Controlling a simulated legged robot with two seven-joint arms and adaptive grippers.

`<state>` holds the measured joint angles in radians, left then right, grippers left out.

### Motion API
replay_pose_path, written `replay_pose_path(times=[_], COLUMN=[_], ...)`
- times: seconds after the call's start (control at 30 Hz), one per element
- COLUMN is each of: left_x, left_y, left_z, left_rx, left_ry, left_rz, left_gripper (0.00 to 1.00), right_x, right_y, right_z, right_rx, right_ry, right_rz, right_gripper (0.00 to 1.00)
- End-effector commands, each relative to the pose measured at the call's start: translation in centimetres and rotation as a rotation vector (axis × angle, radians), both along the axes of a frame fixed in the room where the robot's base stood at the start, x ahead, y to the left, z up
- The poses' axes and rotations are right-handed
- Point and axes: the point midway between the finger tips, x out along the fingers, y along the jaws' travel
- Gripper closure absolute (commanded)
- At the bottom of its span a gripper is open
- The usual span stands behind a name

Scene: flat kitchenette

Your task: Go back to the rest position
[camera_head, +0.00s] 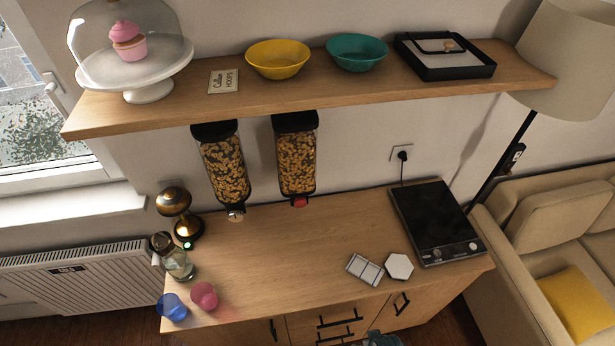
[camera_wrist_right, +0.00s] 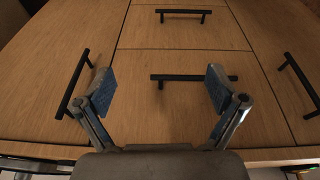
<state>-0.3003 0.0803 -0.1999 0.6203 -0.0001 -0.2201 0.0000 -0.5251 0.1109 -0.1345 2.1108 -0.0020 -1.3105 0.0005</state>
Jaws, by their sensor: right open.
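My right gripper (camera_wrist_right: 160,90) is open and empty in the right wrist view, its two blue-padded fingers spread wide. It faces the wooden cabinet front (camera_wrist_right: 180,65) with black bar handles. One handle (camera_wrist_right: 190,78) shows between and behind the fingers, and I see no contact with it. In the head view, a small part of my right gripper (camera_head: 383,339) shows at the bottom edge, in front of the counter. My left gripper is in neither view.
The wooden counter (camera_head: 290,245) holds a blue cup (camera_head: 172,307), a pink cup (camera_head: 204,295), tiles and a black hob (camera_head: 435,220). Two cereal dispensers hang under the shelf (camera_head: 330,92). A sofa (camera_head: 545,240) stands right, a radiator (camera_head: 85,280) left. The counter's middle is clear.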

Motion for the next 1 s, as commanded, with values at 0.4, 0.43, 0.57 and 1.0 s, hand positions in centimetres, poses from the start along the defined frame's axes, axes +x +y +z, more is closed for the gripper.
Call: replay_pose_path(times=[0.4,0.43,0.57,1.0], left_x=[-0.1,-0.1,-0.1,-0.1], left_y=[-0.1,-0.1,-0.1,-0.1], left_z=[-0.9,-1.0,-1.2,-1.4], left_rx=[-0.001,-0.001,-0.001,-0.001], left_ry=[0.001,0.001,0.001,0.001], left_rz=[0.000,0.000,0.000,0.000], left_gripper=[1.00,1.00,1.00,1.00], right_x=[-7.5,-8.8,-14.1,-20.9], right_y=[-0.9,-1.0,-2.0,-3.3], right_z=[-22.9,-24.4,-29.2,-32.7], right_rx=[-0.009,-0.010,-0.015,-0.020], right_ry=[0.107,0.116,0.146,0.174], right_rz=[0.021,0.023,0.031,0.039], right_gripper=[0.05,0.05,0.05,0.05])
